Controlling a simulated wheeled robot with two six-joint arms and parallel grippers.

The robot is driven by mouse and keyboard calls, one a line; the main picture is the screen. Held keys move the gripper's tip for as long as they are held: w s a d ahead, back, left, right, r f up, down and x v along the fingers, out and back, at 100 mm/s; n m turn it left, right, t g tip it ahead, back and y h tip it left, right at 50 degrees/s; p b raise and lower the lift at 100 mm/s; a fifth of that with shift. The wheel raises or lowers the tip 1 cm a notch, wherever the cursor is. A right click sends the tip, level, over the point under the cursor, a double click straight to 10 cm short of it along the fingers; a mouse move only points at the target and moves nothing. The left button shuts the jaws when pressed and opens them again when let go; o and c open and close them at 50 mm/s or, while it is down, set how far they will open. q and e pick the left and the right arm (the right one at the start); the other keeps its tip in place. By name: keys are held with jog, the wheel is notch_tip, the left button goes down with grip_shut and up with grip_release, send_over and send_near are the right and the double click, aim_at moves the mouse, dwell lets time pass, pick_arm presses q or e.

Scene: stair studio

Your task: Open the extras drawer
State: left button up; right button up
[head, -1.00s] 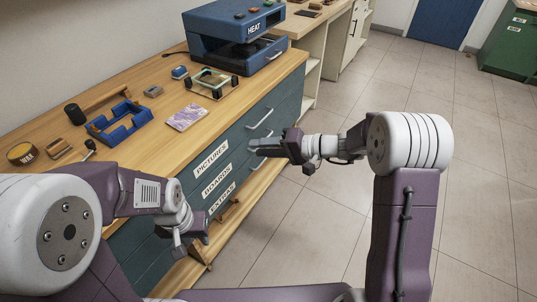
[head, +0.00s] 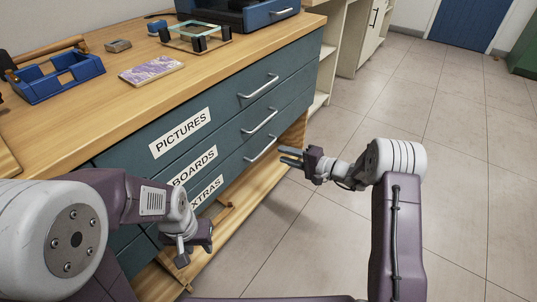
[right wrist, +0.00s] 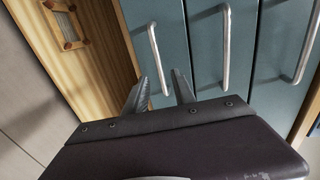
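The extras drawer (head: 228,184) is the lowest of three dark teal drawers in the head view. It is shut, and my left arm covers part of its label. Its metal bar handle (head: 261,149) also shows as the leftmost handle in the right wrist view (right wrist: 157,60). My right gripper (head: 282,156) is open and empty, just right of and below that handle. In the right wrist view its fingertips (right wrist: 162,83) point towards the drawer front, with the handle's near end appearing between them.
The pictures drawer (head: 180,132) and boards drawer (head: 194,166) above are shut. The wooden worktop (head: 110,102) holds a blue tray (head: 58,80), a purple patterned card (head: 152,70) and a glass-topped stand (head: 196,35). A low wooden shelf (head: 262,186) runs below the drawers. Tiled floor (head: 335,235) is free at right.

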jog(key=b+x, duration=0.3)
jog(key=x, duration=0.4)
jog(key=shift+w+a+f, duration=0.15)
jog(key=shift+w+a, duration=0.1)
jog(key=shift+a, duration=0.05)
grip_shut()
dwell(0.9)
